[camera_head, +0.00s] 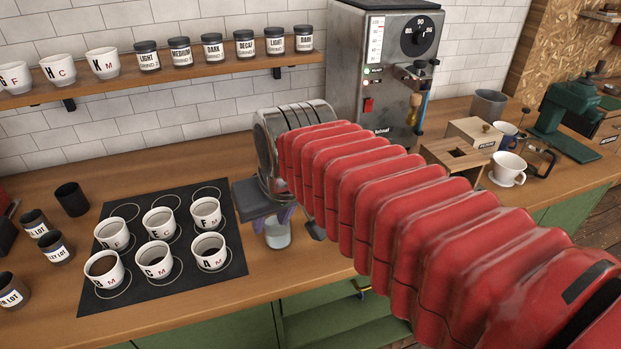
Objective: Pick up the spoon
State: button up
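I cannot make out the spoon for certain; my arm covers part of the counter. My arm reaches in from the lower right, and my gripper (272,218) points down near the middle of the counter, with purplish fingers partly seen. The fingers are just above or around the rim of a small clear glass (278,236); I cannot tell which. Whether they are apart or closed on something is not clear. A small dark grey piece (315,230) shows beside my arm, right of the glass; I cannot tell what it is.
Left of my gripper, several white lettered cups (156,261) stand on a black mat (185,292). Dark cups (72,199) stand at far left. Behind are a steel machine (345,75) and a shelf of jars (230,66). A wooden box (452,158) and white cup (508,169) stand right.

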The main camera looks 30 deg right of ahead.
jog(key=w+d+m, duration=0.2)
jog(key=w+d, duration=0.6)
jog(key=d, duration=0.3)
jog(key=w+d+m+g+h, duration=0.1)
jog(key=w+d+m, duration=0.1)
jog(key=w+d, duration=0.7)
jog(key=d+r, duration=0.1)
jog(key=d, duration=0.2)
jog(key=shift+w, duration=0.15)
jog(key=shift+f, duration=0.1)
jog(key=x, duration=0.8)
jog(key=shift+f, duration=0.25)
jog(key=shift+w, duration=0.15)
jog(key=shift+x, duration=2.6)
jog(key=shift+w, duration=0.1)
jog(key=shift+c, duration=0.4)
